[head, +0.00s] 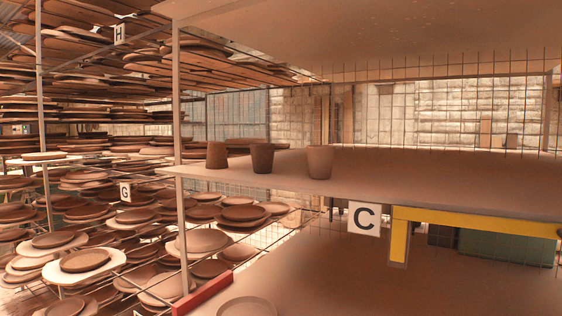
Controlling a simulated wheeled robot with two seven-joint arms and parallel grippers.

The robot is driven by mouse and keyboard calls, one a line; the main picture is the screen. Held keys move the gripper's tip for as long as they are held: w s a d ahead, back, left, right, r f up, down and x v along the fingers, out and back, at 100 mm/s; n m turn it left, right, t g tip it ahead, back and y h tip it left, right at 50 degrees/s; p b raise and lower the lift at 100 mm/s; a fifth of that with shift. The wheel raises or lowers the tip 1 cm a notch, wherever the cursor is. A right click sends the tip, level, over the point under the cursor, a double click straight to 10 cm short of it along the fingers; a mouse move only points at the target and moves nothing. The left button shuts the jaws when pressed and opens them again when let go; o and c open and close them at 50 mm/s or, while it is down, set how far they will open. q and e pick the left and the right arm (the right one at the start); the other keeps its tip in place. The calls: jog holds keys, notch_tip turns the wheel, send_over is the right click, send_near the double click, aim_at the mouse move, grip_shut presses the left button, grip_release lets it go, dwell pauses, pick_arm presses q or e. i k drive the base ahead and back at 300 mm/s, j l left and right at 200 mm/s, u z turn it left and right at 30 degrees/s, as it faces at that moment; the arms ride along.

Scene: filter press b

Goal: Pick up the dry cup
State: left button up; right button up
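Three brown clay cups stand in a row near the front left part of a shelf board (430,188). The left cup (217,155) is reddish brown and wider toward its base. The middle cup (262,158) looks darkest and narrows toward its base. The right cup (320,162) looks a little lighter and also narrows downward. The cups stand apart from each other. I cannot tell for sure which one is dry. Neither of my grippers shows in the head view.
A metal post (179,110) stands left of the cups. A "C" sign (364,219) and a yellow bracket (398,240) are below the shelf edge. Racks of stacked plates (85,260) fill the left. An upper shelf (400,35) hangs above. The shelf's right side is mostly clear.

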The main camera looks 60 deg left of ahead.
aim_at(321, 158)
jog(key=u, duration=1.5)
